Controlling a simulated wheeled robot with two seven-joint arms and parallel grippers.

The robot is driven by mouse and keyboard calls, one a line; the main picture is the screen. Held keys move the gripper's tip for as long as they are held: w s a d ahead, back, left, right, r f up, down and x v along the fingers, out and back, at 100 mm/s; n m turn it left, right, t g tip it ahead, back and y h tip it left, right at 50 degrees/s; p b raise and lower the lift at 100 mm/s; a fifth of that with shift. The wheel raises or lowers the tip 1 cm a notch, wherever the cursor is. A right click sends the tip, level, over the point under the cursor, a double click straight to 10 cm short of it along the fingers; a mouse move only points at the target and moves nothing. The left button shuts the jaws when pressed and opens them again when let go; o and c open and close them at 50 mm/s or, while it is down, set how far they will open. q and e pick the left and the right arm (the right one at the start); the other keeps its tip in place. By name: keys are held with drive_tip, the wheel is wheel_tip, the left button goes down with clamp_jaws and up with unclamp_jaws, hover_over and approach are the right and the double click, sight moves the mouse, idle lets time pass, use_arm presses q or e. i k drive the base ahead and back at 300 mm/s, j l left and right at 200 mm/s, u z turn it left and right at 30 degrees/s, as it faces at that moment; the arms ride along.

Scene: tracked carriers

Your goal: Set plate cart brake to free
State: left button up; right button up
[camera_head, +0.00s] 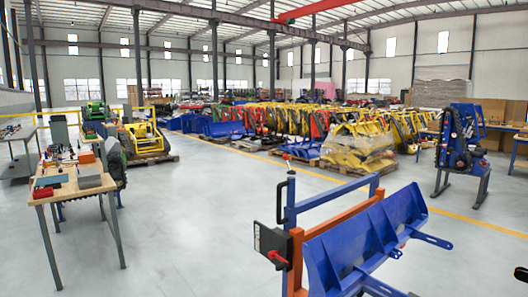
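The plate cart (297,262) stands in the lower right of the head view, with an orange upright and a blue frame. A large blue ribbed plate (362,240) leans along its right side. A dark box or panel (264,238) is fixed to the cart's left side, with a red lever (277,257) at its lower right. The lever tilts slightly down to the right; any markings are too small to read. A black handle (281,203) is on the blue post above. The cart's base and wheels are cut off or hidden.
A wooden-topped workbench (75,185) with tools stands at the left. A blue machine (459,140) stands at the right. Yellow and red machines on pallets (345,168) fill the middle distance. The grey floor between bench and cart is clear.

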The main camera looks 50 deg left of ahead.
sight(285, 157)
drive_tip(key=j, duration=0.5)
drive_tip(key=i+j+u, duration=0.15)
drive_tip(key=j, duration=0.9)
drive_tip(key=i+j+u, duration=0.1)
drive_tip(key=j, duration=0.4)
drive_tip(key=i+j, duration=0.15)
drive_tip(key=j, duration=0.4)
drive_tip(key=j+u, duration=0.15)
drive_tip(key=j, duration=0.35)
drive_tip(key=i, duration=0.1)
